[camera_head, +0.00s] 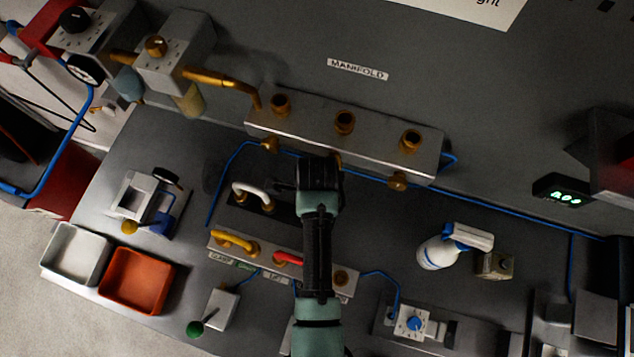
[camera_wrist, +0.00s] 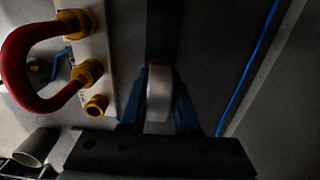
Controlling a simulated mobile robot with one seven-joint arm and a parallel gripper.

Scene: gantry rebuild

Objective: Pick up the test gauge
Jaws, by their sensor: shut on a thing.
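In the wrist view, my gripper (camera_wrist: 159,108) has its two blue fingers closed on a pale grey, rounded piece (camera_wrist: 159,88).
Left of my gripper is a red hose loop (camera_wrist: 16,70) on brass fittings. A white hose loop (camera_head: 250,190) stands left of my wrist. The manifold block (camera_head: 375,145) lies just beyond. A spray bottle (camera_head: 437,252) stands right. White (camera_head: 50,275) and orange (camera_head: 112,293) trays sit left.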

